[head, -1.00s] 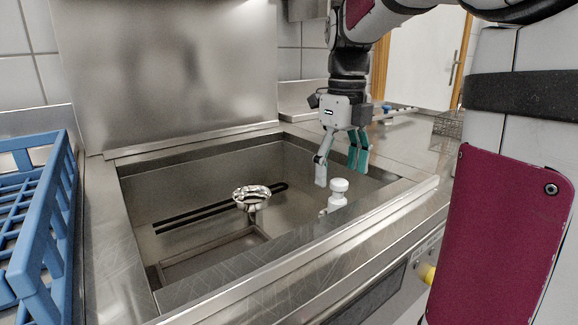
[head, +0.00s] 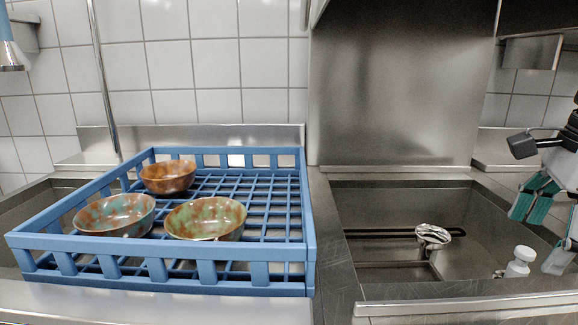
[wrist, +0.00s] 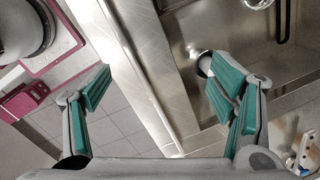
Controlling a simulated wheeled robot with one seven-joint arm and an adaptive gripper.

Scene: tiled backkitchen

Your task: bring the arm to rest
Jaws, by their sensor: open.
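My gripper (head: 545,215) is at the right edge of the head view, above the right side of the steel sink basin (head: 390,205). In the wrist view my gripper (wrist: 165,90) shows its two teal-padded fingers spread wide, with nothing between them. Beneath them lie the sink's front edge (wrist: 150,75) and the tiled floor (wrist: 115,125). The rest of my arm is mostly outside the head view.
A white knobbed piece (head: 517,262) stands in the sink close to my gripper. A shiny metal drain part (head: 432,235) stands mid-basin. A blue dish rack (head: 255,245) at the left holds an orange-brown bowl (head: 168,177) and two mottled bowls (head: 115,215) (head: 206,219).

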